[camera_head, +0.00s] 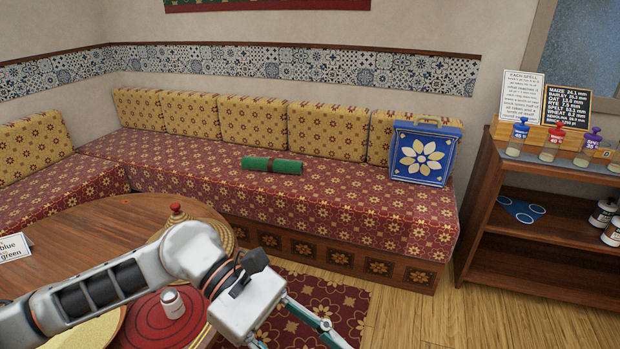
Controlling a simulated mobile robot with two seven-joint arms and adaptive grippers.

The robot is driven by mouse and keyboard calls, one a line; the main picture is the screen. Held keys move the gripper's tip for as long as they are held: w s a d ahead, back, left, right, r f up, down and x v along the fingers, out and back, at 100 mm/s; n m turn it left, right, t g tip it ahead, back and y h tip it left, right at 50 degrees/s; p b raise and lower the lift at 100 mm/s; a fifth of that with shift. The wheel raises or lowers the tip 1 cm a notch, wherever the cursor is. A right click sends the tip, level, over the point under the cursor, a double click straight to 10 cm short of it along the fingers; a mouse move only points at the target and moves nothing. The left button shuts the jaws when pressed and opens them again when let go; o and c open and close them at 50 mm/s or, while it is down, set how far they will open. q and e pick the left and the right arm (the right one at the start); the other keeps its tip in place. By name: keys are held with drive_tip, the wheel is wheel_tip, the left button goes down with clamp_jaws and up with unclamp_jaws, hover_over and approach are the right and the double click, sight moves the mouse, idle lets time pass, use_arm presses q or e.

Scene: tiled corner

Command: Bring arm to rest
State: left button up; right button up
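My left arm comes in from the lower left, above the round wooden table (92,232). Its gripper (292,328) points down and right, over the floor side of the table. Its green finger links show, but the fingertips run out of the bottom of the picture, so I cannot tell how far apart they are. I see nothing held in the visible part. My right arm and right gripper are not in view.
On the table are a red round mat (145,322), a small white jar (172,303) and a lettered card (14,247). A red patterned bench (330,205) bears a green roll (272,165) and a blue case (423,153). A wooden shelf (530,252) stands right. Floor lies between.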

use_arm(q)
drive_tip(key=w+d+r+n+t+h, duration=0.4)
drive_tip(key=w+r+n+t+h, duration=0.3)
drive_tip(key=n+h, duration=0.65)
drive_tip(key=w+a+f+n+t+y, duration=0.5)
drive_tip(key=n+t, duration=0.3)
drive_tip(key=n, duration=0.5)
drive_tip(key=w+a+f+n+t+y, duration=0.45)
drive_tip(key=n+t, duration=0.25)
drive_tip(key=n, duration=0.5)
drive_tip(key=s+a+f+n+y+p, duration=0.1)
drive_tip(key=a+f+n+y, duration=0.4)
drive_tip(key=f, duration=0.3)
drive_tip(key=s+a+f+n+y, duration=0.2)
drive_tip(key=a+f+n+y, duration=0.2)
drive_tip(key=f+n, duration=0.4)
drive_tip(key=s+a+f+n+g+y, duration=0.2)
drive_tip(key=s+a+f, duration=0.2)
drive_tip(key=s+f, duration=0.2)
drive_tip(key=s+a+f+n+g+y, duration=0.1)
drive_tip(key=s+a+f+n+g, duration=0.2)
drive_tip(key=s+f, duration=0.3)
wheel_tip(320, 180, down, 4)
drive_tip(key=shift+a+f+n+y, duration=0.25)
drive_tip(key=shift+a+n+y, duration=0.1)
drive_tip(key=shift+a+y, duration=0.1)
